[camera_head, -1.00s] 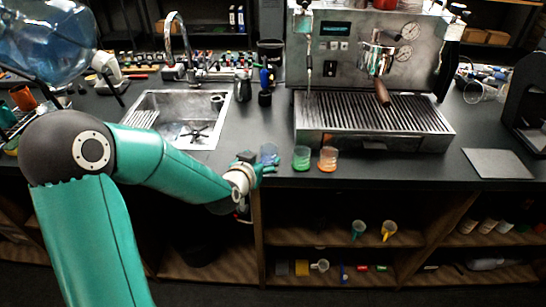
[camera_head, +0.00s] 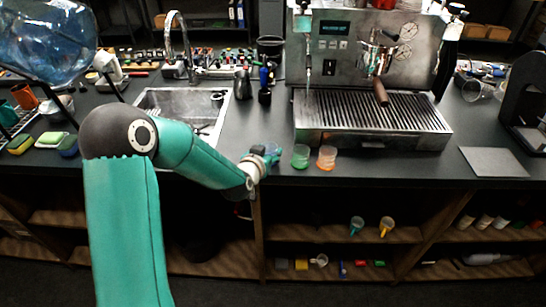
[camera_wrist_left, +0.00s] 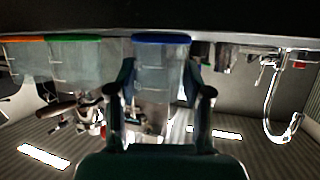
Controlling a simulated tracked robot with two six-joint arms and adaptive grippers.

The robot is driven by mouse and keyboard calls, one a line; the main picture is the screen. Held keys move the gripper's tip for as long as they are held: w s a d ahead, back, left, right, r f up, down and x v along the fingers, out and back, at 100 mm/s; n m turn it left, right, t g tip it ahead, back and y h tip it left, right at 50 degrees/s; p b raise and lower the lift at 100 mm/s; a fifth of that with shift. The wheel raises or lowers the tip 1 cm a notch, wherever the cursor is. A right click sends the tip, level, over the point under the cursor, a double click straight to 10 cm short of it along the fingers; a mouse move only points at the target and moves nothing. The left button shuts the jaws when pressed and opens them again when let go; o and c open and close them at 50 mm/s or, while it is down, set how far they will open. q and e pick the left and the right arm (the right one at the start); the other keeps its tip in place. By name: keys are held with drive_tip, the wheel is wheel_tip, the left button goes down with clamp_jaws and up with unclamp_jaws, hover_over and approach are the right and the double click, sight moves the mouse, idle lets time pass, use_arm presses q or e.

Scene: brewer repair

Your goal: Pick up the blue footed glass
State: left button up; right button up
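The blue footed glass shows in the left wrist view (camera_wrist_left: 162,75), which is upside down. It is clear with a blue foot and stands on the dark counter. My left gripper (camera_wrist_left: 159,80) has one finger on each side of it, very close to its walls; contact cannot be made out. In the head view the left gripper (camera_head: 268,154) is at the counter's front edge, left of the green glass (camera_head: 300,156), and mostly hides the blue glass. My right gripper is not in view.
An orange glass (camera_head: 327,158) stands right of the green one. Behind them is the espresso machine's drip tray (camera_head: 372,120). A sink (camera_head: 183,104) lies to the left.

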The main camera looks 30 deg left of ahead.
use_arm(q)
drive_tip(key=c, duration=0.5)
